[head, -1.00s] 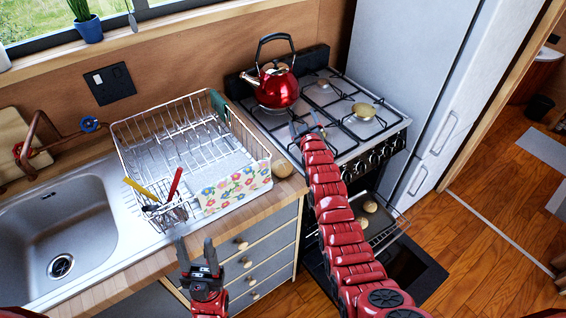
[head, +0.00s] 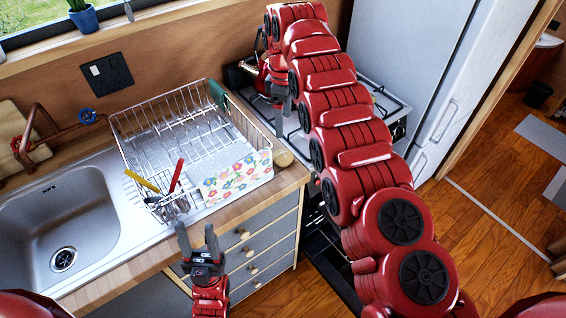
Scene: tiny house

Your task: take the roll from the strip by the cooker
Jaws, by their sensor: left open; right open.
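A round tan roll (head: 284,157) sits on the narrow wooden worktop strip (head: 293,175) between the dish rack and the cooker (head: 352,88). My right gripper (head: 281,118) is open and points down above and behind the roll in the picture, in front of the kettle. It is apart from the roll, and its gap is hard to make out. My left gripper (head: 198,232) is open and empty, low in front of the drawers.
The wire dish rack (head: 150,118) with a flowered cloth (head: 232,176) stands just left of the roll. A red kettle (head: 262,82) on the hob is partly hidden by my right arm. The sink (head: 60,225) is at left, the fridge (head: 405,65) at right.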

